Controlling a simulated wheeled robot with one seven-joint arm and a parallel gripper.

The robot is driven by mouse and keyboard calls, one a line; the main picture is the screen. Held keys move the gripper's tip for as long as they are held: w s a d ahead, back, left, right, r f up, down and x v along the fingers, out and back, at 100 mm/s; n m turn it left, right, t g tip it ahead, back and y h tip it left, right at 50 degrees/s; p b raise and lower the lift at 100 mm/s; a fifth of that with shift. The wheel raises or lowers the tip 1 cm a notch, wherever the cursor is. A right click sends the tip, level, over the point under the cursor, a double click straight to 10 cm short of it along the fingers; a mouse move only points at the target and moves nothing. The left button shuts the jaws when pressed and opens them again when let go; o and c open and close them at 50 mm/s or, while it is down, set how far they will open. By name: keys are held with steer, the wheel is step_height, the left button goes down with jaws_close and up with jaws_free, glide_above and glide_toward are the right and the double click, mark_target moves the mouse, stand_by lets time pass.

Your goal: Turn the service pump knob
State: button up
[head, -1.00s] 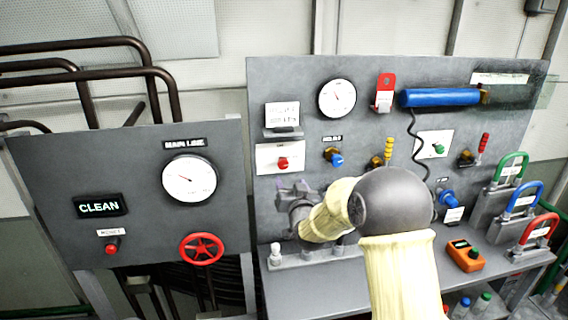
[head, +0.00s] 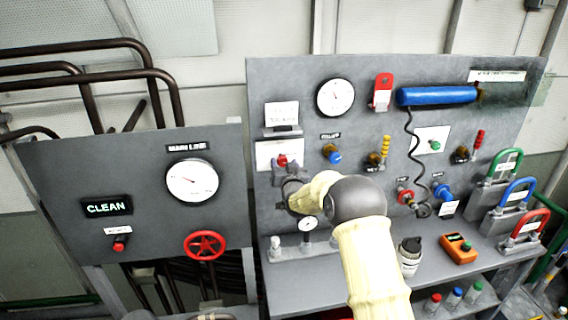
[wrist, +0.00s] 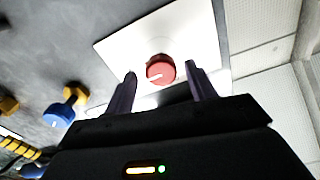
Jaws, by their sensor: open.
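A red round knob (head: 282,160) with a white pointer mark sits on a white plate (head: 265,152) on the right-hand grey panel; the plate's lettering is too small to read. In the wrist view the red knob (wrist: 160,68) lies between the tips of my open gripper (wrist: 160,73), with a gap at each side. In the head view my gripper (head: 287,178) is just below the knob, close to the panel, and partly covers the plate. I cannot tell whether the fingertips reach past the knob's face.
A small shelf with a label card (head: 282,114) is above. A small gauge (head: 308,223) and fittings stand below my gripper. The left panel has a red handwheel (head: 205,245).

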steer(key=shift+a, duration=0.15)
steer(key=c, duration=1)
steer(key=shift+f+n+b, duration=0.2)
steer(key=shift+n+b, duration=0.2)
steer(key=shift+b, duration=0.6)
steer(key=n+b, duration=0.1)
steer(key=b, duration=0.2)
steer(key=shift+f+n, duration=0.1)
steer(key=shift+n, duration=0.3)
steer(key=n+b, duration=0.5)
steer(key=b, duration=0.2)
steer(key=shift+a+b, duration=0.1)
steer(key=shift+b, duration=0.2)
steer(key=n+b, duration=0.5)
steer(key=b, duration=0.1)
steer(key=shift+n, duration=0.4)
steer(key=n+b, duration=0.2)
steer(key=n, duration=0.1)
steer(key=n+b, duration=0.1)
steer(key=b, duration=0.1)
steer(key=shift+r+n, duration=0.3)
